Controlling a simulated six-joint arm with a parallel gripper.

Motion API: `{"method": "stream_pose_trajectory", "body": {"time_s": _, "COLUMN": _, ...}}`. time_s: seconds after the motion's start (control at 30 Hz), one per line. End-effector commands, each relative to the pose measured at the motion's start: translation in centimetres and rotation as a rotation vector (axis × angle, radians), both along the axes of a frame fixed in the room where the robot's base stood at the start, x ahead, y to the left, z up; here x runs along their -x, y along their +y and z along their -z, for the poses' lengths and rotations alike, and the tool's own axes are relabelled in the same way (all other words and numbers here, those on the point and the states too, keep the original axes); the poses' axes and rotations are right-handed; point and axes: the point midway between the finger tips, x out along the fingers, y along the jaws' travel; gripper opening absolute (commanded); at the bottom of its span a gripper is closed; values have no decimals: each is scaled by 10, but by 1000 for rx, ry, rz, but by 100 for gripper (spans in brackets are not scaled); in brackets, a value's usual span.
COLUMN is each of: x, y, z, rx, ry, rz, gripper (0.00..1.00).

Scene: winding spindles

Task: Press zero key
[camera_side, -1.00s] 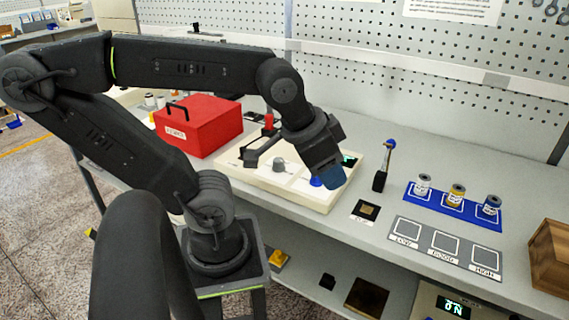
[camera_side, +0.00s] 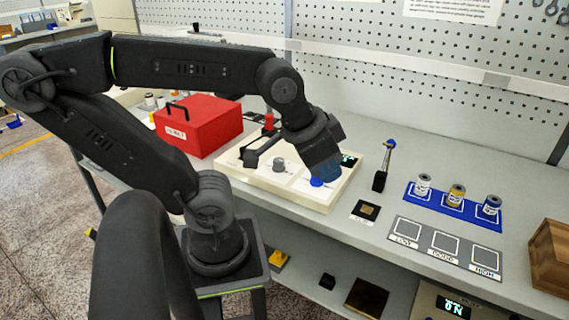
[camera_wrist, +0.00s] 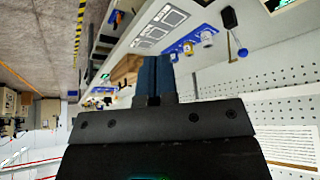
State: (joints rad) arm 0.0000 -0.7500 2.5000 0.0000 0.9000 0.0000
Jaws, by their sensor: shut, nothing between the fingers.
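A cream panel (camera_side: 318,203) on the bench carries a grey knob (camera_side: 280,164), a round blue button (camera_side: 317,182) and a small lit green display (camera_side: 348,159). No lettering on the blue button is readable, so I cannot tell if it is the zero key. My gripper (camera_side: 329,174), with blue fingers, is shut and empty over the right part of the panel. Its fingertips are close beside the blue button, and I cannot tell if they touch it. In the wrist view the shut fingers (camera_wrist: 153,75) stick out together with nothing between them.
A red box (camera_side: 198,126) stands left of the panel. To the right are a blue-topped post (camera_side: 381,180), a blue mat (camera_side: 436,203) with three spools, a grey three-square card (camera_side: 444,262) and a wooden crate (camera_side: 552,255). A pegboard rises behind.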

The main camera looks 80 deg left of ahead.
Motion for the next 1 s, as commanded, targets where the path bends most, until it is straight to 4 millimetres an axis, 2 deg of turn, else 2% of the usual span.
{"method": "stream_pose_trajectory", "body": {"time_s": 0.77, "x": -2, "y": 1, "z": 0, "rx": 11, "ry": 2, "rz": -14, "gripper": 0}}
{"method": "stream_pose_trajectory", "body": {"time_s": 0.87, "x": -11, "y": 3, "z": 0, "rx": 66, "ry": 12, "rz": -79, "gripper": 0}}
{"method": "stream_pose_trajectory", "body": {"time_s": 1.0, "x": -42, "y": 17, "z": -2, "rx": 247, "ry": 28, "rz": -298, "gripper": 0}}
